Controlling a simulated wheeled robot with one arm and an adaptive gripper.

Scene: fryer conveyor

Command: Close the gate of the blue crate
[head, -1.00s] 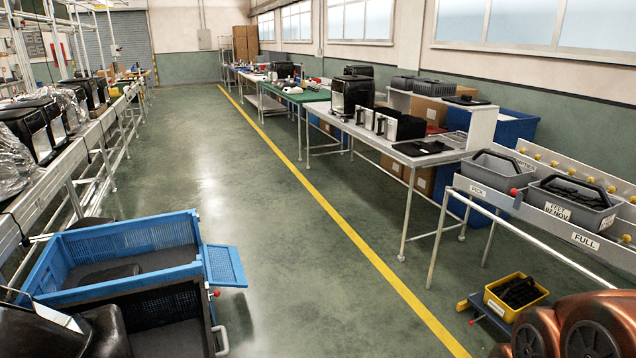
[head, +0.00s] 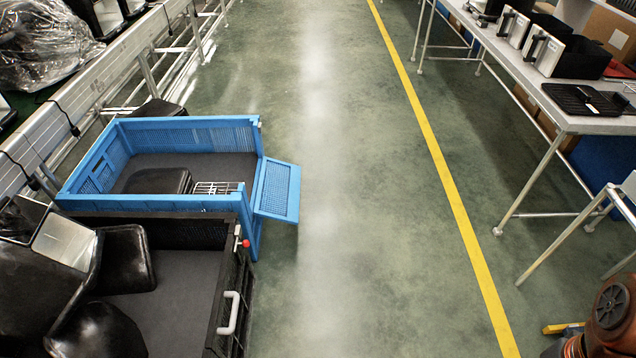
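The blue crate (head: 135,202) is at the left, with mesh walls and a dark grey floor. Its blue gate (head: 277,190) is open, sticking out past the crate's right end over the floor. Inside the crate lie a dark rounded object (head: 158,181) and a white wire rack (head: 216,188). My gripper is not in view. Only a copper-coloured part of my arm shows at the bottom right corner.
A black crate (head: 243,270) with a white handle and a red knob stands in front of the blue crate, holding black parts. A conveyor (head: 113,85) runs along the left. Tables (head: 600,122) line the right. The floor between gate and yellow line is clear.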

